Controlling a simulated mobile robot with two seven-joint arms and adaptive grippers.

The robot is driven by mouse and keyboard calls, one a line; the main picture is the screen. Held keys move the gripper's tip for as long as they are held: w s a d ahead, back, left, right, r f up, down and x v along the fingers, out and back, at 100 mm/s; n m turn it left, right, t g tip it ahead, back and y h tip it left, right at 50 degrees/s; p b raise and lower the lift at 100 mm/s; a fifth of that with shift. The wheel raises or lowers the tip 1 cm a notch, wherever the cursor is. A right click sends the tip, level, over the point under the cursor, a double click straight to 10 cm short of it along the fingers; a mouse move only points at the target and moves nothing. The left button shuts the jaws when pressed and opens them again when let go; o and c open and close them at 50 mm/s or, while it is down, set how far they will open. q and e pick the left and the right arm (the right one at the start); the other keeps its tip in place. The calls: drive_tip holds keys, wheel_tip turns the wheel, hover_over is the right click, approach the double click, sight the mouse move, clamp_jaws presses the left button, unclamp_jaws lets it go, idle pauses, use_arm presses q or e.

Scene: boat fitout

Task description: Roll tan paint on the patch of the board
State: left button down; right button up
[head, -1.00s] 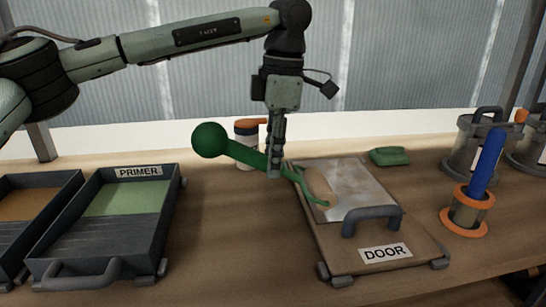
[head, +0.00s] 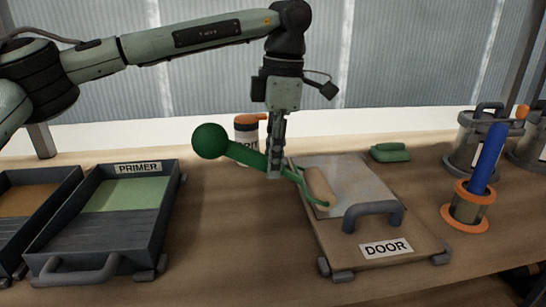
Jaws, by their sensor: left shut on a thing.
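My left gripper (head: 276,160) is shut on the green handle of a paint roller (head: 243,154), which has a large green ball at its left end. The roller's tan sleeve (head: 319,187) lies over the left side of a pale grey patch (head: 355,183) on the board (head: 335,247). It looks in contact with the patch, but I cannot be sure. The board lies flat, has a grey handle and is labelled DOOR. A tray with tan-brown paint (head: 28,205) is at the far left, partly cut off. My right gripper is not in view.
A tray labelled PRIMER (head: 104,220) holds green paint left of the board. An orange-lidded jar (head: 246,129) stands behind the roller. A green block (head: 390,152), a blue-handled tool in a holder (head: 467,206) and grey cans (head: 466,145) are at the right.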

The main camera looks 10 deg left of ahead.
use_arm(q)
drive_tip(key=shift+f, duration=0.45)
drive_tip(key=shift+w+d+r, duration=0.15)
drive_tip(key=shift+d+r, duration=0.05)
drive_tip(key=shift+d, duration=0.3)
drive_tip(key=shift+w+d+p, duration=0.15)
drive_tip(key=shift+d+p, duration=0.25)
drive_tip(key=shift+d+f, duration=0.1)
drive_tip(key=shift+d, duration=0.2)
